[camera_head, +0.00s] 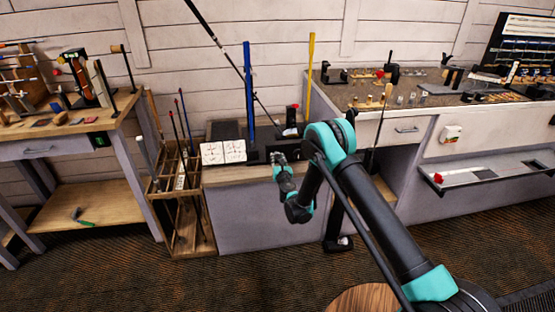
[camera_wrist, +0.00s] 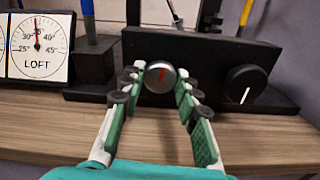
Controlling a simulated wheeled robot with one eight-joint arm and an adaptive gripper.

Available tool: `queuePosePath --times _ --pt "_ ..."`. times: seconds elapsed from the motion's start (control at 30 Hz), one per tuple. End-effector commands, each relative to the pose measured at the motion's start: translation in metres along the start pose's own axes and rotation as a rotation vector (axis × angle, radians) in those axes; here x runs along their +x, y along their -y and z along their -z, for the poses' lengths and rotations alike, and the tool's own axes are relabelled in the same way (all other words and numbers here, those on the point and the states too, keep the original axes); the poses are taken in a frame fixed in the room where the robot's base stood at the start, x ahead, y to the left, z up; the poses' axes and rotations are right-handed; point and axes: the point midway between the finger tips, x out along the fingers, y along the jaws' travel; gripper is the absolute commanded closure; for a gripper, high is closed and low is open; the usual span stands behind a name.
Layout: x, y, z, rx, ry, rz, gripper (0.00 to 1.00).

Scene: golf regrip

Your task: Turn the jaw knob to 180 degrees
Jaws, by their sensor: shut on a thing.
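A silver round knob (camera_wrist: 160,77) with a red mark sits on the front of a black fixture (camera_wrist: 205,52) in the wrist view. The red mark is close to upright. My gripper (camera_wrist: 160,88) has its two green-padded fingers on either side of this knob and is shut on it. A black knob (camera_wrist: 246,84) with a white line pointing roughly down is on the same fixture, to the right and apart from the fingers. No label shows which is the jaw knob. In the head view my gripper (camera_head: 279,158) is at the front of the fixture, hiding the knobs.
A white LOFT dial (camera_wrist: 37,47) stands left of the fixture, its red needle near upright. Blue (camera_head: 248,85) and yellow (camera_head: 311,78) shafts rise behind. A rack of clubs (camera_head: 180,205) stands left. A counter (camera_head: 420,90) with small parts is right.

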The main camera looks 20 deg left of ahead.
Motion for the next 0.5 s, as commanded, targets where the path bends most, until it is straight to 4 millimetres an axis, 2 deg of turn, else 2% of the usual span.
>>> queuePosePath --times 0.5 --pt "-0.0003 0.0002 0.0000 0.466 0.000 0.000 0.97"
